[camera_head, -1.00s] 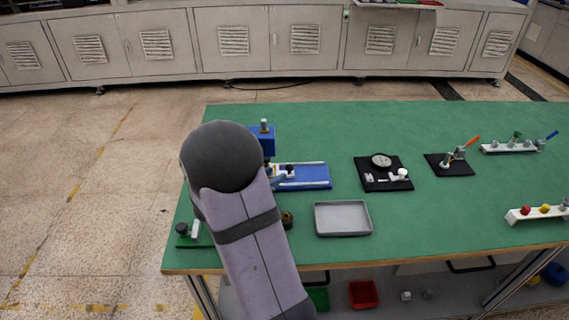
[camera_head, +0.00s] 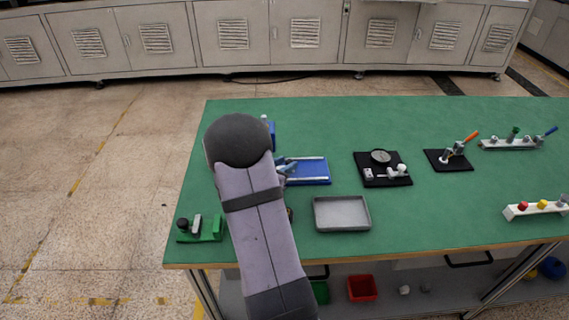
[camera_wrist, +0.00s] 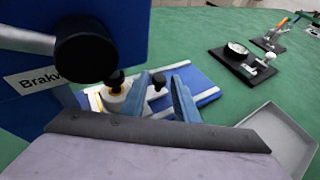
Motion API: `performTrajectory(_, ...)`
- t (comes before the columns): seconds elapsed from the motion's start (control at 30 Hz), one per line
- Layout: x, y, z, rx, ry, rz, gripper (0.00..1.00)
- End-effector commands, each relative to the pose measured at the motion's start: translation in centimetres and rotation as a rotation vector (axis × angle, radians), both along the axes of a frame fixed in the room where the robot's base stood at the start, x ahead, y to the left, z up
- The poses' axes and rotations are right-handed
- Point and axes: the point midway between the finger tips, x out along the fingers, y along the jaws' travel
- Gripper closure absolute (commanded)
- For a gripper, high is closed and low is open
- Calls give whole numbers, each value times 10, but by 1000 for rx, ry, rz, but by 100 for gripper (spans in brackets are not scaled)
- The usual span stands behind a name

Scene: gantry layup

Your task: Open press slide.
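The blue press (camera_head: 270,128) stands at the left of the green table, mostly hidden behind my arm in the head view. In the wrist view its blue body (camera_wrist: 105,14) fills the upper left, with a large black knob on a grey lever in front. The press slide has a blue bed with pale rails (camera_head: 312,171), also in the wrist view (camera_wrist: 198,78). A pale part with a black knob (camera_wrist: 115,78) sits at its left end. My gripper (camera_wrist: 162,76) is open above the slide; a second black knob (camera_wrist: 159,82) shows between its fingers. Contact cannot be told.
A grey tray (camera_head: 341,213) lies to the right front of the slide. A black board with a dial gauge (camera_head: 382,170) is further right. A green fixture (camera_head: 200,230) stands at the front left corner. The table behind the slide is clear.

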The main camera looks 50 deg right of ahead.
Motion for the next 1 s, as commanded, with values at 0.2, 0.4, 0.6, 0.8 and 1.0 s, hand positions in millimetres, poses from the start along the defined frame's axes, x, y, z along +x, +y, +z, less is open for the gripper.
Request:
performTrajectory(0.2, 1, -1, 0, 0, 0, 1, 72)
performTrajectory(0.4, 0, -1, 0, 0, 0, 1, 100)
performTrajectory(0.6, -3, -5, -2, -1, -1, 0, 100)
performTrajectory(0.8, -31, -33, -5, -3, -5, -8, 100)
performTrajectory(1.0, -53, -55, -3, -2, -3, -3, 100)
